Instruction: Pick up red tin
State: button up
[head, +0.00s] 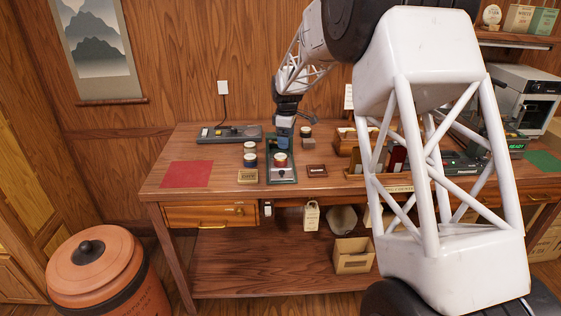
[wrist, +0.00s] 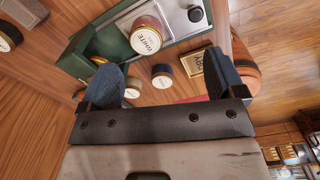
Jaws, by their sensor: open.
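The red tin (head: 281,161) has a pale lid and a red side. My gripper (head: 284,143) hangs just above and behind the tin in the head view. In the wrist view my gripper (wrist: 165,64) has its two blue fingers wide apart with nothing held between them. The tin lies beyond the fingertips, apart from them.
Two stacked-looking tins (head: 250,154) stand left of the tray, behind a small sign (head: 247,176). Another tin (head: 305,132) is behind right. A small dark block (head: 317,170) lies right of the tray. A red mat (head: 187,174) lies at left, with clear table around it.

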aim_at(282, 156)
jog(key=shift+n, duration=0.6)
jog(key=w+f, duration=0.1)
jog(key=w+a+f, duration=0.1)
jog(key=w+f, duration=0.1)
jog(key=shift+w+a+f, duration=0.15)
jog(key=shift+w, duration=0.1)
jog(key=shift+f, duration=0.1)
jog(key=shift+f, duration=1.2)
jog(key=shift+f, duration=0.1)
jog(key=shift+f, duration=2.5)
jog(key=shift+c, duration=0.3)
jog(key=c, duration=1)
